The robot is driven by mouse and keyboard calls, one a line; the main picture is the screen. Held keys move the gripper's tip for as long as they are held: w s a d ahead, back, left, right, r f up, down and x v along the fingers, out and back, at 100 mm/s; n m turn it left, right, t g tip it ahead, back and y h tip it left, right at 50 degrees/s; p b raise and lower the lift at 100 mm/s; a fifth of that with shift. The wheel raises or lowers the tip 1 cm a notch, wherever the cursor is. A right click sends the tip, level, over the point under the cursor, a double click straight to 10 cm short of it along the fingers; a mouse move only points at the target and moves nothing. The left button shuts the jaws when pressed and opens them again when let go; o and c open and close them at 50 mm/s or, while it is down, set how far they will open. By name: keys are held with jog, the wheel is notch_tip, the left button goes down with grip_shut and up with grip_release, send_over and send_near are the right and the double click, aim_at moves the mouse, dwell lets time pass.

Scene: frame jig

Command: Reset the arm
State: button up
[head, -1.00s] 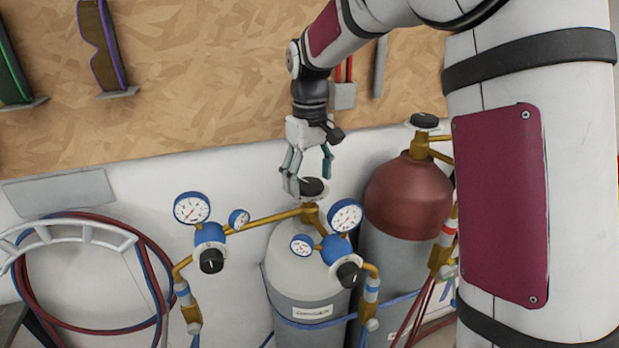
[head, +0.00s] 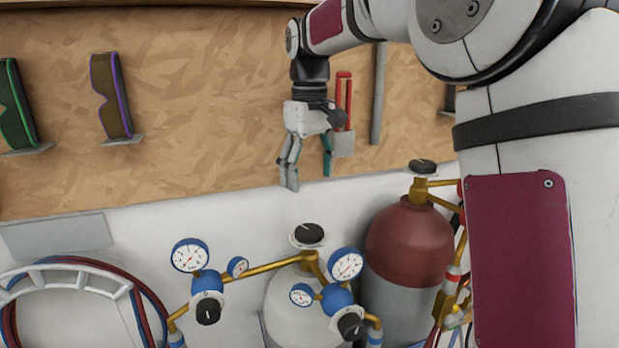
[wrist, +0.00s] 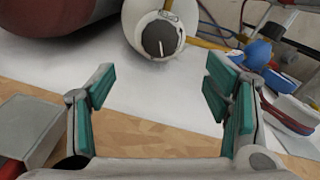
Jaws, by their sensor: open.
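My gripper (head: 308,170) hangs fingers down in front of the wooden board in the head view. It is open and empty, above the black valve knob (head: 309,235) of the white gas cylinder (head: 290,300), clearly apart from it. In the wrist view the two teal-padded fingers (wrist: 160,105) stand wide apart with nothing between them. The black knob also shows in the wrist view (wrist: 160,38), beyond the fingertips.
A red-topped cylinder (head: 408,245) stands right of the white one. Gauges (head: 190,255) on brass pipes flank the knob. A hose coil (head: 150,305) hangs at left. Goggles (head: 110,95) and red-handled tools (head: 343,100) hang on the board (head: 210,100).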

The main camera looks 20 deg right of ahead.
jog(key=s+r+m+t, duration=0.2)
jog(key=s+r+t, duration=0.1)
jog(key=s, duration=1.2)
jog(key=s+f+m+t, duration=0.1)
jog(key=s+f, duration=0.2)
jog(key=s, duration=0.3)
jog(key=s+f+m+t, duration=0.1)
jog(key=s+f, duration=0.3)
jog(key=s, duration=0.3)
jog(key=shift+s+f, duration=0.15)
jog(key=shift+f, duration=0.1)
jog(key=shift+a, duration=0.1)
